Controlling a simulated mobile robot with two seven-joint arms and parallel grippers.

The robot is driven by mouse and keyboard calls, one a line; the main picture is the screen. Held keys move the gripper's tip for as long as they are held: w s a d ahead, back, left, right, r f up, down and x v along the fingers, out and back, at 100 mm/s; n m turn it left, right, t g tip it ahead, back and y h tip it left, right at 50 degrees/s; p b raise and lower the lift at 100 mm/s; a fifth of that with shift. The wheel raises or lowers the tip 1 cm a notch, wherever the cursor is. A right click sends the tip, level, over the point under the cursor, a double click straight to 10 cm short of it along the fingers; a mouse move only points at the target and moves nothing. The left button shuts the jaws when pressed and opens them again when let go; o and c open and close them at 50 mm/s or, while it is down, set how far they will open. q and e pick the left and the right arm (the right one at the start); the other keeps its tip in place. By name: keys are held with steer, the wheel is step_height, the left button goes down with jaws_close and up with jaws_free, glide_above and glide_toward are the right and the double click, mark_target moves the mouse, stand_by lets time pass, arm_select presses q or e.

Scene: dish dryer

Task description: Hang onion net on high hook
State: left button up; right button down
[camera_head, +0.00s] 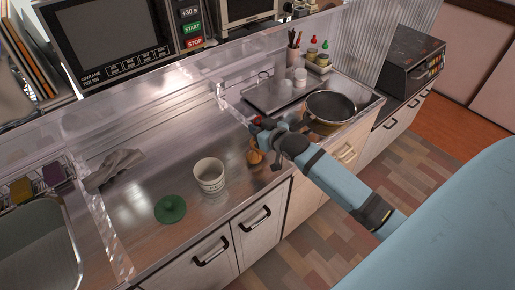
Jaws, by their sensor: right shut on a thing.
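My right gripper (264,125) is over the front part of the counter, at the end of the blue arm coming in from the right. It is shut on the onion net. The onion net (256,157) shows as a small orange-brown bundle below the gripper. Its top is hidden by the gripper, and I cannot tell whether it touches the counter. I cannot make out the high hook for certain. My left gripper is not in view.
A white cup (209,176) and a green lid (170,209) stand on the steel counter left of the net. A grey cloth (115,168) lies further left, near the sink (35,250). A frying pan (330,106) is to the right. A clear panel (195,88) runs behind the counter.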

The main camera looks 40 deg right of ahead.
steer(key=shift+r, duration=0.15)
step_height(320, 180, up, 20)
steer(key=shift+p, duration=0.45)
stand_by(0.6)
